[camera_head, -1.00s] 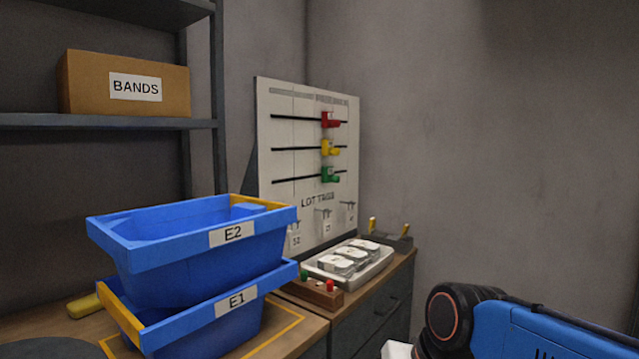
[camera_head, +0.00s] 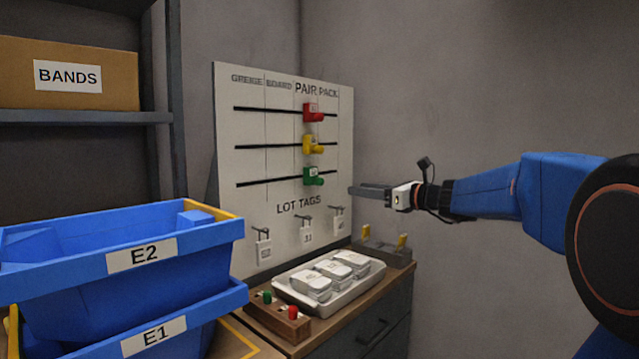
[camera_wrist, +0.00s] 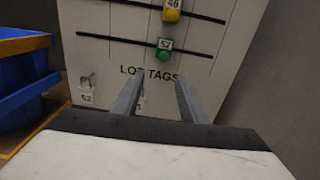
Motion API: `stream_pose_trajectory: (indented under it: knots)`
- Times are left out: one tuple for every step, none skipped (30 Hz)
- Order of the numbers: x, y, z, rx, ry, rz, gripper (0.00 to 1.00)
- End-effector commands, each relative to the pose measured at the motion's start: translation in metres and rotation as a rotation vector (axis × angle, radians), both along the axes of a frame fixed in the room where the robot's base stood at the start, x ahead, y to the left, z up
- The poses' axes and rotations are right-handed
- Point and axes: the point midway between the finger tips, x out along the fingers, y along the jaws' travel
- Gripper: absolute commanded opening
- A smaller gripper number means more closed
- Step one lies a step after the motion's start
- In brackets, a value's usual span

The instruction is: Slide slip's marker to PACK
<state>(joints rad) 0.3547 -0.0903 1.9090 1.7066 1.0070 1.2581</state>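The white board (camera_head: 235,165) carries three horizontal slots under the column heads GREIGE, BOARD, PAIR and PACK. A red marker (camera_head: 313,113), a yellow marker (camera_head: 312,145) and a green marker (camera_head: 313,177) sit on the top, middle and bottom slots, all around the PAIR column. In the wrist view the green marker (camera_wrist: 164,48) reads 52 and the yellow marker (camera_wrist: 171,14) seems to read 46. I cannot tell which is slip's. My gripper (camera_head: 356,190) is by the board's right edge, slightly below the green marker's height. In the wrist view its fingers (camera_wrist: 159,82) are apart and empty.
Lot tags (camera_head: 306,234) hang on hooks below the slots. Under them are a white tray (camera_head: 283,284) of packs, a wooden block (camera_head: 262,318) with red and green pegs, and a dark holder (camera_head: 398,255). Blue bins (camera_head: 60,275) stand at left. The right wall is bare.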

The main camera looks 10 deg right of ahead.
Motion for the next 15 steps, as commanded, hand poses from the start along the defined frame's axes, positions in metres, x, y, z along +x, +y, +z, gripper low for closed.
stream_pose_trajectory:
  knots:
    - [0.004, -0.004, 0.003, 0.022, 0.001, -0.006, 0.39]
    - [0.006, -0.004, 0.004, 0.030, 0.002, -0.009, 0.39]
    - [0.008, -0.004, 0.005, 0.038, 0.003, -0.010, 0.39]
    - [0.010, -0.003, 0.005, 0.041, 0.003, -0.011, 0.39]
    - [0.013, -0.002, 0.006, 0.043, 0.003, -0.011, 0.39]
    - [0.016, 0.001, 0.006, 0.043, 0.003, -0.010, 0.39]
    - [0.019, 0.003, 0.005, 0.042, 0.003, -0.008, 0.39]
    - [0.022, 0.006, 0.005, 0.042, 0.003, -0.008, 0.39]
    - [0.027, 0.010, 0.005, 0.041, 0.004, -0.008, 0.39]
    - [0.031, 0.013, 0.004, 0.041, 0.004, -0.008, 0.39]
    - [0.035, 0.016, 0.005, 0.041, 0.004, -0.007, 0.39]
    - [0.041, 0.020, 0.005, 0.040, 0.003, -0.007, 0.39]
    - [0.045, 0.023, 0.004, 0.039, 0.004, -0.008, 0.39]
    - [0.050, 0.027, 0.004, 0.039, 0.004, -0.007, 0.39]
    - [0.055, 0.031, 0.004, 0.039, 0.004, -0.007, 0.39]
